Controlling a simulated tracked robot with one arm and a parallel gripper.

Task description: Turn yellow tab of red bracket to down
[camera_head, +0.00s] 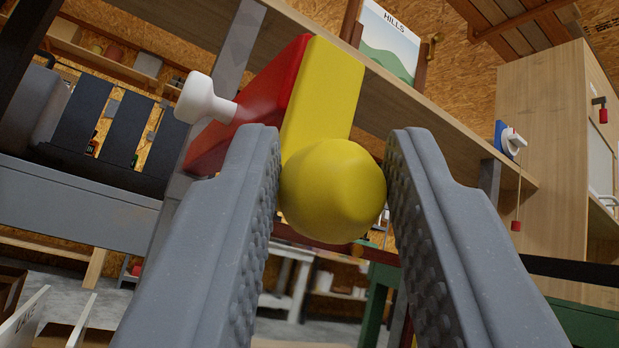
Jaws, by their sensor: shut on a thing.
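The red bracket (272,88) is up ahead, left of the middle of the picture. The yellow tab (327,85) runs up along its right side and ends in a round yellow knob (333,190) at its lower end, nearest the camera. A white knob (203,99) sticks out of the red bracket on the left. My gripper (333,185) has one grey ridged finger on each side of the yellow knob, shut on it. The left finger hides part of the bracket's lower edge.
A wooden plank (440,125) runs behind the bracket. A "HILLS" picture (388,42) stands above it. A blue part with a white knob (509,141) is on the right, by a wooden cabinet (545,130). A grey bench (75,205) is at left.

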